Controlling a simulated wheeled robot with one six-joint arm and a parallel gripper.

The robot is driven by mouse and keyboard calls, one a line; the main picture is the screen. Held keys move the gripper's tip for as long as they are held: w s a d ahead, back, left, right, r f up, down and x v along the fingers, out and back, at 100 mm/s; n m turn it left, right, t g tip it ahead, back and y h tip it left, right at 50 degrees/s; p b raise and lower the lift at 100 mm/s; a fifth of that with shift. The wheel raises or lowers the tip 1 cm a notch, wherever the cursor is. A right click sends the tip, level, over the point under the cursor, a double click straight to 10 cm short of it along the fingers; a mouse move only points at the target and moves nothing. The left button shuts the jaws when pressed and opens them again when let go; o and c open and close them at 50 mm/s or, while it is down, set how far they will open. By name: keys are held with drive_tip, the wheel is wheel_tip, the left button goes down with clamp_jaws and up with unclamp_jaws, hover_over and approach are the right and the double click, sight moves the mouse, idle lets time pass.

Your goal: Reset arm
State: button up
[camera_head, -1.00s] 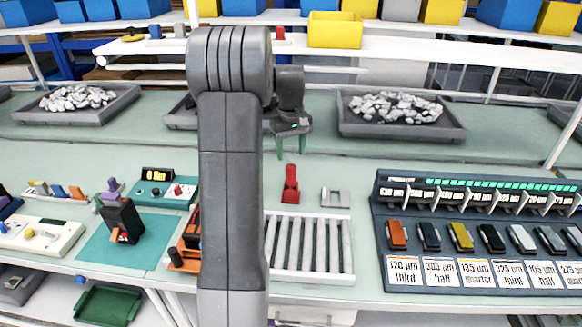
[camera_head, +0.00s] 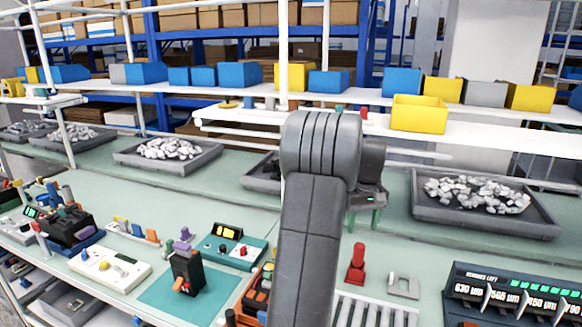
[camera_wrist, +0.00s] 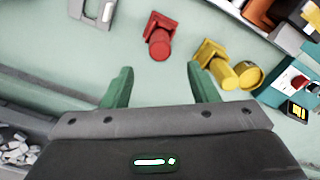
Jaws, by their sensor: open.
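My gripper (camera_head: 365,217) is raised above the bench, its two green fingers apart and empty. In the wrist view the open gripper (camera_wrist: 158,88) points toward a red stamp-like piece (camera_wrist: 159,36) and a yellow one (camera_wrist: 228,64), both on the green bench top and clear of the fingers. The red piece also stands in the head view (camera_head: 356,263), below the gripper and right of my arm. The yellow piece is hidden behind my arm in the head view.
A grey bracket (camera_head: 403,287) and a roller rack (camera_head: 372,311) lie right of my arm. A black device (camera_head: 187,270) stands on a teal mat (camera_head: 160,296) at left. A counter panel (camera_head: 520,290) is at lower right. A tray of grey pieces (camera_head: 484,201) is behind.

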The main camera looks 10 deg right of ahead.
sight(360, 245)
wheel_tip(360, 245, down, 11)
drive_tip(key=shift+f+p, duration=0.15)
drive_tip(key=shift+p, duration=0.45)
drive_tip(key=shift+r, duration=0.35)
